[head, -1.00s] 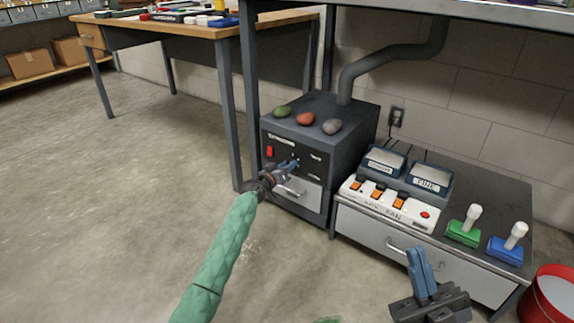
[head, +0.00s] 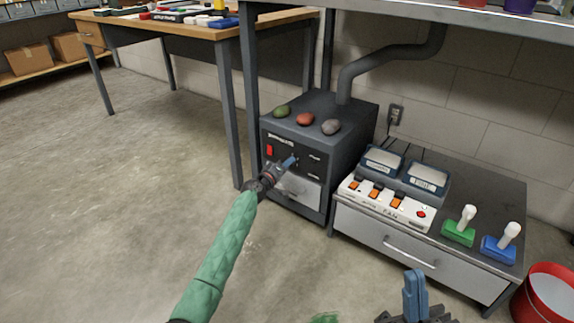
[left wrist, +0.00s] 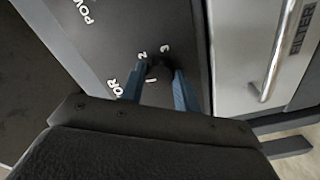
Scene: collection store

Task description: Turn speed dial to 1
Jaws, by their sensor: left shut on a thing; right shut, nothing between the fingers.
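The dark machine (head: 338,163) stands on the floor at the centre of the head view. The speed dial (left wrist: 154,66) is a small dark knob on its front panel, mostly hidden between my fingers. My right gripper (head: 414,285) is shut and empty, low in front of the cabinet.
A red switch (head: 269,150) and a silver drawer (head: 303,190) are on the machine's front. Three stones, one a red stone (head: 305,118), lie on top. A low cabinet (head: 385,241) with a power strip (head: 390,202) stands to the right, near a red bucket (head: 550,293).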

